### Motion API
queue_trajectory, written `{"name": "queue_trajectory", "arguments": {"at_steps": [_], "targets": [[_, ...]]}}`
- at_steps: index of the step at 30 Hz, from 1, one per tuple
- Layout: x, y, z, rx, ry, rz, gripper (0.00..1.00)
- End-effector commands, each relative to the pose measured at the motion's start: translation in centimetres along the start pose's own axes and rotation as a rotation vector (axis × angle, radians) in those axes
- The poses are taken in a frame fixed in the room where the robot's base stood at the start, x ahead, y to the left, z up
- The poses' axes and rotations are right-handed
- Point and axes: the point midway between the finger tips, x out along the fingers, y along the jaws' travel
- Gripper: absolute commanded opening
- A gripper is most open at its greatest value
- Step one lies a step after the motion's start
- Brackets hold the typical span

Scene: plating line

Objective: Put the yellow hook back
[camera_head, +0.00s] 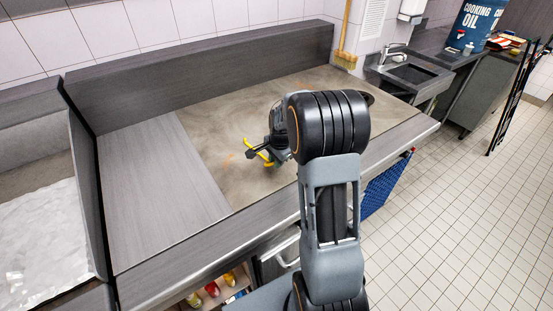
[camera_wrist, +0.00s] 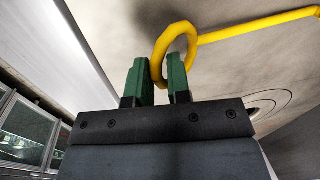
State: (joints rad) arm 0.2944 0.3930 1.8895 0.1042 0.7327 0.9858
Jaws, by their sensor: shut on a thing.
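The yellow hook (camera_head: 265,157) shows in small part at my gripper (camera_head: 257,152) in the head view, above the brown-stained part of the counter. In the wrist view, its yellow ring (camera_wrist: 160,52) is at the green fingertips of my gripper (camera_wrist: 160,80), and a straight yellow rod (camera_wrist: 262,25) runs from the ring to the right edge. My gripper is shut on the ring end. The far end of the hook is out of the wrist view, and my arm hides part of the scene in the head view.
The metal counter (camera_head: 150,175) is clear around my gripper, with a raised back panel (camera_head: 210,75) behind it. A sink (camera_head: 412,72) and a blue cooking oil container (camera_head: 476,22) stand at the back right. A blue crate (camera_head: 383,187) is below the counter's front edge.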

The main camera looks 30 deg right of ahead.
Motion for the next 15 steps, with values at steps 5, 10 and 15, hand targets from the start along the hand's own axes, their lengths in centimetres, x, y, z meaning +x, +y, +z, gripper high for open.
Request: {"name": "queue_trajectory", "arguments": {"at_steps": [5,10,15], "targets": [[1.03,0.18,0.04,0.0,-0.001,0.002,0.0],[1.08,0.19,0.06,-0.001,-0.001,0.002,0.0],[1.05,0.18,0.07,-0.001,-0.001,0.003,0.21]]}}
